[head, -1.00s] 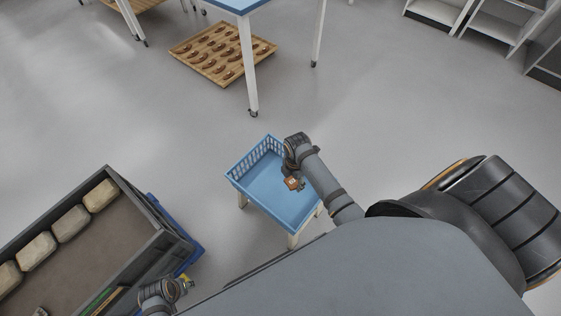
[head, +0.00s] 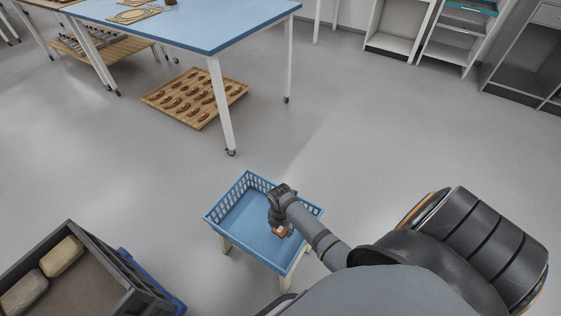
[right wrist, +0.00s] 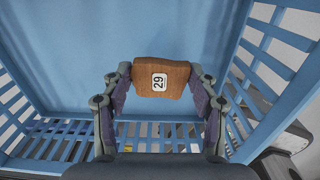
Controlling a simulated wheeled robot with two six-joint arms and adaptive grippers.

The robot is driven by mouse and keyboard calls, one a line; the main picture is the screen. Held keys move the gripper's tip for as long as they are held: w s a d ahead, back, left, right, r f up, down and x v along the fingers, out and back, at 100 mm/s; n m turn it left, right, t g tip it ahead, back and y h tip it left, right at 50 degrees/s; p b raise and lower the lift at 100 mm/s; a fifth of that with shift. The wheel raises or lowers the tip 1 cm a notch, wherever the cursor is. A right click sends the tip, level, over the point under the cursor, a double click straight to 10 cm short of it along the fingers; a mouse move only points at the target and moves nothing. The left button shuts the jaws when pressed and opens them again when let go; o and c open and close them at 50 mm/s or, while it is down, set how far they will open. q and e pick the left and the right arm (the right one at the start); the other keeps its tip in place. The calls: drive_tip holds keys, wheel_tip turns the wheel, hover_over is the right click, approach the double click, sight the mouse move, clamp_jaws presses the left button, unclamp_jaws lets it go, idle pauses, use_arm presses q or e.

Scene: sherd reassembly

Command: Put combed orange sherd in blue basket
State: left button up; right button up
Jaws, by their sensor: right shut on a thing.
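The orange sherd (right wrist: 162,76) carries a white label marked 29. My right gripper (right wrist: 161,85) is shut on it, with one finger on each side. In the head view the sherd (head: 280,231) shows as a small orange piece below my right gripper (head: 280,222). Both are over the inside of the blue basket (head: 222,228), which has slatted walls and stands on pale legs. In the right wrist view the basket's floor (right wrist: 190,28) lies beyond the sherd; I cannot tell how large the gap is. Combing on the sherd is not clear. My left gripper is not in view.
A grey bin (head: 94,262) with pale blocks stands at the lower left. Open floor surrounds the basket.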

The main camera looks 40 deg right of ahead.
sight(281, 228)
wheel_tip(281, 228, down, 3)
drive_tip(key=shift+f+b, duration=0.15)
drive_tip(key=shift+b, duration=0.6)
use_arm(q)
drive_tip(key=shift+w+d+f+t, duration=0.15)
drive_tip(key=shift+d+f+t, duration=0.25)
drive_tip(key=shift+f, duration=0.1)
use_arm(e)
drive_tip(key=o, duration=1.1)
drive_tip(key=shift+f, duration=0.1)
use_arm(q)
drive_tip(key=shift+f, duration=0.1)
use_arm(e)
drive_tip(key=shift+o, duration=0.2)
